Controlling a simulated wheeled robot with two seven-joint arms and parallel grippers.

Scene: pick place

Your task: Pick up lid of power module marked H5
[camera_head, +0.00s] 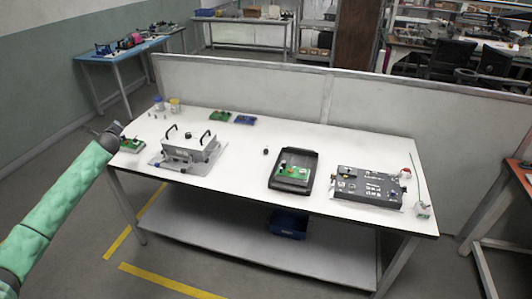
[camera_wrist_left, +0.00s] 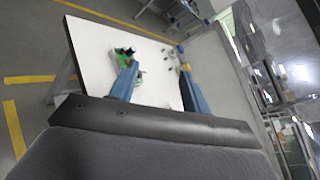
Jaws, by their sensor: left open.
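A grey metal box (camera_head: 188,152) with two black handles and a dark knob on top stands on a flat grey plate at the left of the white table. It may be the power module with its lid, but the H5 mark is too small to read. My left gripper (camera_head: 107,131) is at the table's left end, left of the box and apart from it. In the left wrist view its blue fingers (camera_wrist_left: 158,68) are spread with only table and small items showing between and beyond them. My right gripper is not in view.
A green board (camera_head: 132,145) lies by the left gripper. Small jars (camera_head: 175,104) stand at the back left corner of the white table (camera_head: 235,165). A black tray (camera_head: 310,185) holds a green board; a dark unit (camera_head: 366,186) lies right. A low partition runs behind.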

